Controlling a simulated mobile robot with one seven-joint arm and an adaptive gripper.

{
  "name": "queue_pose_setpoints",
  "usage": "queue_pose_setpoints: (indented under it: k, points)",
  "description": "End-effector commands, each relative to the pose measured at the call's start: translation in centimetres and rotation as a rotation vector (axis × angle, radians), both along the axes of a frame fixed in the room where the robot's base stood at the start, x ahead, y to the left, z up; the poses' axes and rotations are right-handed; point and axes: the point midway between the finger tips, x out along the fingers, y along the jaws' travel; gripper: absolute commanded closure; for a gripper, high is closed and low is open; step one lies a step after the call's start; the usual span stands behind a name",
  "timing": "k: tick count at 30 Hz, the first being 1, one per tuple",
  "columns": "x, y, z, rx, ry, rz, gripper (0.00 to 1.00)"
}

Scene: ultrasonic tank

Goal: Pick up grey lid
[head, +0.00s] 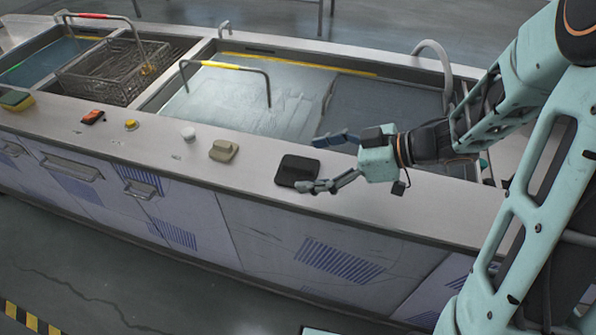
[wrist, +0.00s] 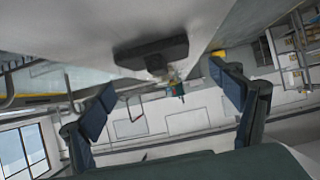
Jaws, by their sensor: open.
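A dark grey, squarish lid (head: 298,170) lies flat on the counter's front ledge, just left of my gripper. In the wrist view the dark lid (wrist: 150,50) shows edge-on with a small knob, ahead of the fingers and above the middle of the picture. My gripper (head: 312,165) is open and empty, its two fingers spread toward the lid, one near its back side and one near its front right corner. The fingers also show in the wrist view (wrist: 161,84), with nothing between them. I cannot tell whether a finger touches the lid.
A beige block-like piece (head: 223,150) and a small white knob (head: 188,133) sit left of the lid. Farther left are a red item (head: 93,117) and a yellow button (head: 131,124). Behind are the water-filled tank (head: 235,97) with a yellow-grip handle and a wire basket (head: 115,75).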

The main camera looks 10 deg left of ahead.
Motion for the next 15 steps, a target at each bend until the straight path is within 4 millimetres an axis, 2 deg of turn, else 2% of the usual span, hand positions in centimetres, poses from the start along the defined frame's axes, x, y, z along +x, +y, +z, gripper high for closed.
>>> queue_pose_setpoints:
  k: [1, 6, 15]
  points:
    - [-0.1, 0.8, -0.8, 0.000, 0.002, 0.006, 0.16]
    - [0.1, 2.8, -1.9, -0.001, 0.001, 0.004, 0.16]
    - [0.2, 3.4, -2.0, 0.000, 0.000, 0.001, 0.16]
